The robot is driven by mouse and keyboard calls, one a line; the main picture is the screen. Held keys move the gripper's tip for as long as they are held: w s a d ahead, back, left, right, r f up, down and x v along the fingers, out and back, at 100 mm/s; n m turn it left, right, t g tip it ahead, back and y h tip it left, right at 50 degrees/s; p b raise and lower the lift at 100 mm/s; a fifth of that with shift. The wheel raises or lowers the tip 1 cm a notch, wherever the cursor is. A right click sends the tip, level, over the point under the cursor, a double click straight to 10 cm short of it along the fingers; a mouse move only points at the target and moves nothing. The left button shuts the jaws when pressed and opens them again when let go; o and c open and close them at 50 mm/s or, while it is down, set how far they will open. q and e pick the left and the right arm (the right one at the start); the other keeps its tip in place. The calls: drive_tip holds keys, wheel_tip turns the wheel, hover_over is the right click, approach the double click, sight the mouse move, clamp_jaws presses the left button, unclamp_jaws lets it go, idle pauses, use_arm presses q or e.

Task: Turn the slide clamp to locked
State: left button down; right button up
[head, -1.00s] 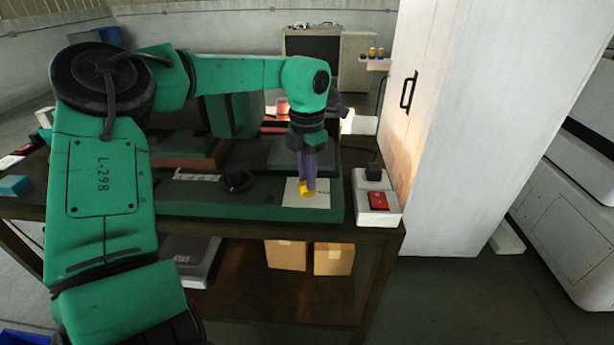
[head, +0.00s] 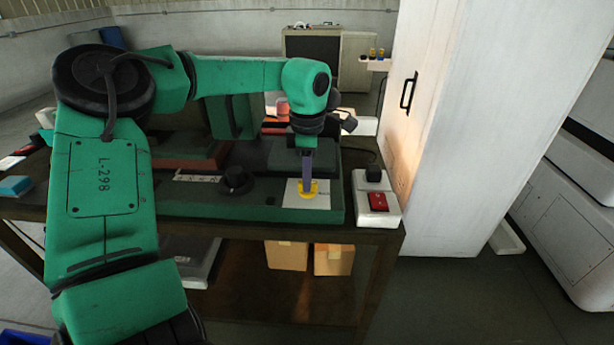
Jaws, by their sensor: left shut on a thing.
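The slide clamp appears to be the small yellow piece (head: 309,194) on a white plate (head: 318,202) at the front right of the green machine bed. Any lettering on the plate is too small to read. My left gripper (head: 308,187) points straight down and is shut on the yellow piece, its purple-grey fingers seen edge-on. The fingers hide part of the piece. My right gripper is not in view.
A white switch box (head: 365,205) with a red rocker (head: 378,201) stands just right of the bed. A black round knob (head: 235,180) sits to the left. A tall white cabinet (head: 450,120) rises on the right. Cardboard boxes (head: 333,260) lie on the lower shelf.

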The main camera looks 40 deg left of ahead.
use_arm(q)
drive_tip(key=shift+w+r, duration=0.1)
idle(0.3)
drive_tip(key=c, duration=0.8)
unclamp_jaws()
drive_tip(key=shift+r, duration=0.4)
wheel_tip(320, 180, up, 14)
drive_tip(key=shift+f, duration=0.15)
drive_tip(key=shift+d+f, duration=0.1)
